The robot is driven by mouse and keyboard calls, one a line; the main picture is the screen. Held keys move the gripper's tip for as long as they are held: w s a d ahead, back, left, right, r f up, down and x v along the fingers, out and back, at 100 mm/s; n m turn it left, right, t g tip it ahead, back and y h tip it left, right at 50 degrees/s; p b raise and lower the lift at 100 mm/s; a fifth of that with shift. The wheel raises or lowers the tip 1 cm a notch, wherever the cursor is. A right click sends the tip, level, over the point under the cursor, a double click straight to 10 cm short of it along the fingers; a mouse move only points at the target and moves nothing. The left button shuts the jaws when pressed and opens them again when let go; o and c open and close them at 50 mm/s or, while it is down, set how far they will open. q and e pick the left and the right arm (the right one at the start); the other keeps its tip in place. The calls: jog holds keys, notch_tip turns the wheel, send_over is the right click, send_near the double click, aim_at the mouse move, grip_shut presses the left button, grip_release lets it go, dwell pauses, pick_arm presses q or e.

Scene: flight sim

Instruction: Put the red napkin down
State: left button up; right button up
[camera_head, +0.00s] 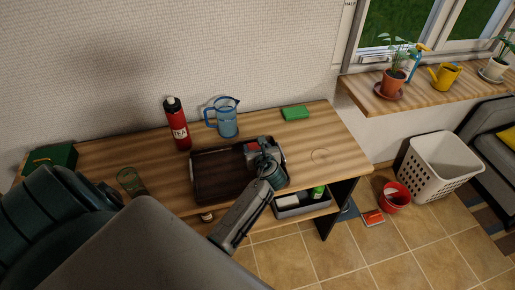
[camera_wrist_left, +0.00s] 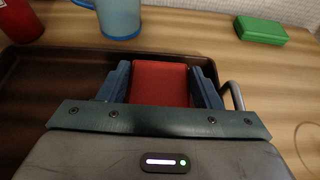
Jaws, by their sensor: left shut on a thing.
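The red napkin (camera_wrist_left: 160,83) is a flat red block between the two blue fingers of my left gripper (camera_wrist_left: 163,84) in the left wrist view. The gripper is shut on it. In the head view my left gripper (camera_head: 254,148) is over the right end of the dark tray (camera_head: 212,188) on the wooden table. The gripper mostly hides the napkin there. I cannot tell whether the napkin touches the tray. My right gripper is not in view.
A red bottle (camera_head: 178,126) and a blue jug (camera_head: 227,121) stand behind the tray. A green block (camera_head: 295,113) lies at the back right, and a green glass (camera_head: 131,181) stands at the left.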

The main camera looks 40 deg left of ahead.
pick_arm(q)
jog(key=shift+w+a, duration=0.2)
jog(key=shift+w, duration=0.55)
notch_tip(320, 180, down, 3)
jog(key=shift+p, duration=0.35)
jog(key=shift+f, duration=0.4)
jog(key=o, duration=0.9)
jog(key=shift+o, duration=0.2)
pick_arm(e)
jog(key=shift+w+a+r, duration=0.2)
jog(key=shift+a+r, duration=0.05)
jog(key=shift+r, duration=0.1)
